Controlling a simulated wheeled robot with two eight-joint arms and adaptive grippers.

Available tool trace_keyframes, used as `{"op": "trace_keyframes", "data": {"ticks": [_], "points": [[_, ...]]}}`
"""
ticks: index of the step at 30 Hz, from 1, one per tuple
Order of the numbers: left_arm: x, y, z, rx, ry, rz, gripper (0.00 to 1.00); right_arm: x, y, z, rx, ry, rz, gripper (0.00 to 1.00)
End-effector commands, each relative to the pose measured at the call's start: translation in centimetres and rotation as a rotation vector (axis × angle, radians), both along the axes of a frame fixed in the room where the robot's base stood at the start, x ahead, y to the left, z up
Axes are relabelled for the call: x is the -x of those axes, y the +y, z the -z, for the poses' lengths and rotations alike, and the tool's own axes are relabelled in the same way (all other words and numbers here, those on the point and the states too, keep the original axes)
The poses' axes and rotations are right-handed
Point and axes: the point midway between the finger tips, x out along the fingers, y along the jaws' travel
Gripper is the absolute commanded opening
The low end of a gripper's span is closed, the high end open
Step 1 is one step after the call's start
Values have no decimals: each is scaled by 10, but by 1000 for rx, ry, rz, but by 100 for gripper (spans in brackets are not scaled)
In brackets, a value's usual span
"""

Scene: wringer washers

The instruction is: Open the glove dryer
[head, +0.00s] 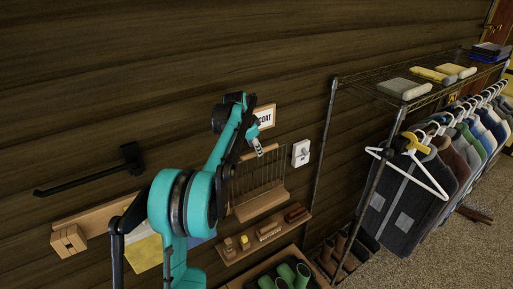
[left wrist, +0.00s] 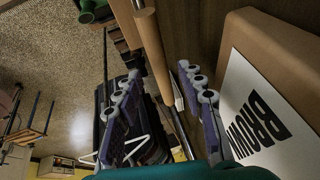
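A wire rack with a wooden bottom rail (head: 260,204), which I take for the glove dryer, hangs upright against the dark plank wall. My arm covers its left part. My left gripper (head: 257,147) is at its upper edge, just below a framed sign (head: 266,117). In the left wrist view, the left gripper (left wrist: 158,95) is open, its fingers apart. A round wooden bar (left wrist: 155,60), probably the rack's top rail, runs into the gap between them; I cannot tell whether they touch it. My right gripper is not in view.
A switch plate (head: 301,153) is right of the rack. A brush shelf (head: 264,237) and a tray with green boots (head: 283,277) are below. A metal clothes rack with hanging garments (head: 408,199) stands right. A black wall bar (head: 85,172) is left.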

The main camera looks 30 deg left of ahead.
Motion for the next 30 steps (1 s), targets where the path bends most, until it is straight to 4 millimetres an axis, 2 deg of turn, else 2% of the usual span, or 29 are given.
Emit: {"op": "trace_keyframes", "data": {"ticks": [6,15,19,20,30], "points": [[-10,-1,19,0,0,-1,39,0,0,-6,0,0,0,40],[-11,-1,23,0,0,-1,39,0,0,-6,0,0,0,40],[-11,-1,23,0,0,-1,5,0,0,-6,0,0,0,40],[-11,-1,23,0,0,-1,0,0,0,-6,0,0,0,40],[-8,-6,23,-15,-7,1,0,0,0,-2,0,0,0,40]]}}
